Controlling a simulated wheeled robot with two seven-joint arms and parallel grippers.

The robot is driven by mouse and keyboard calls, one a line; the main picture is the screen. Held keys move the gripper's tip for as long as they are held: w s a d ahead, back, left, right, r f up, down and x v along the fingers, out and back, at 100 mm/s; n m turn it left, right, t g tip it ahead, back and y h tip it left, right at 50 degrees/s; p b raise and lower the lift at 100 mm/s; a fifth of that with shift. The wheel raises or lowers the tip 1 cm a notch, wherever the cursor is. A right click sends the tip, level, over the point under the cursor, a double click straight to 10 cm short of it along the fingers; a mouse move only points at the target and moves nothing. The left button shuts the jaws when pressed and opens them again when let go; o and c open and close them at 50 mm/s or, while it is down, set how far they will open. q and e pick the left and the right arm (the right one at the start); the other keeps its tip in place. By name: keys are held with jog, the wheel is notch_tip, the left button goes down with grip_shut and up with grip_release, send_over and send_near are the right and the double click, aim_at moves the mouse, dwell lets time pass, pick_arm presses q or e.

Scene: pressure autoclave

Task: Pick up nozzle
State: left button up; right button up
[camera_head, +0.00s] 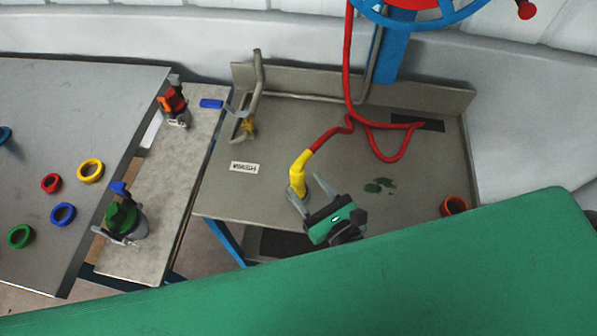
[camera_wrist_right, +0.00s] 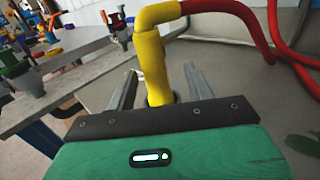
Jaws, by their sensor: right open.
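The nozzle (camera_head: 300,172) is a yellow bent piece on the end of a red hose, standing on the grey metal workbench (camera_head: 262,205). My right gripper (camera_head: 305,184) is open at the nozzle's lower part, one finger on each side. My left gripper is not in view.
The red hose (camera_head: 348,70) rises towards a blue-and-red reel (camera_head: 400,10). A bent pipe (camera_head: 258,80) stands at the bench's back left. An orange ring (camera_head: 454,205) lies at right. A side table (camera_head: 85,125) holds coloured rings; valve fittings (camera_head: 122,217) stand beside it.

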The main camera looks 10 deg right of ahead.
aim_at(293, 174)
jog(key=shift+w+a, duration=0.1)
jog(key=shift+w, duration=0.15)
jog(key=p+x, duration=0.1)
jog(key=x, duration=0.1)
jog(key=p+x, duration=0.1)
jog(key=x, duration=0.1)
jog(key=shift+w+a+f, duration=0.1)
jog(key=shift+a+f, duration=0.05)
jog(key=shift+a, duration=0.3)
jog(key=shift+w+a+f, duration=0.1)
jog(key=shift+w, duration=0.2)
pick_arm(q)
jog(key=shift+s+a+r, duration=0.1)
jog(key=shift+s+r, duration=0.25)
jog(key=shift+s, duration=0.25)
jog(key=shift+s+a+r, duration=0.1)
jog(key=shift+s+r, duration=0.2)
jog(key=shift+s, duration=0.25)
pick_arm(e)
grip_shut()
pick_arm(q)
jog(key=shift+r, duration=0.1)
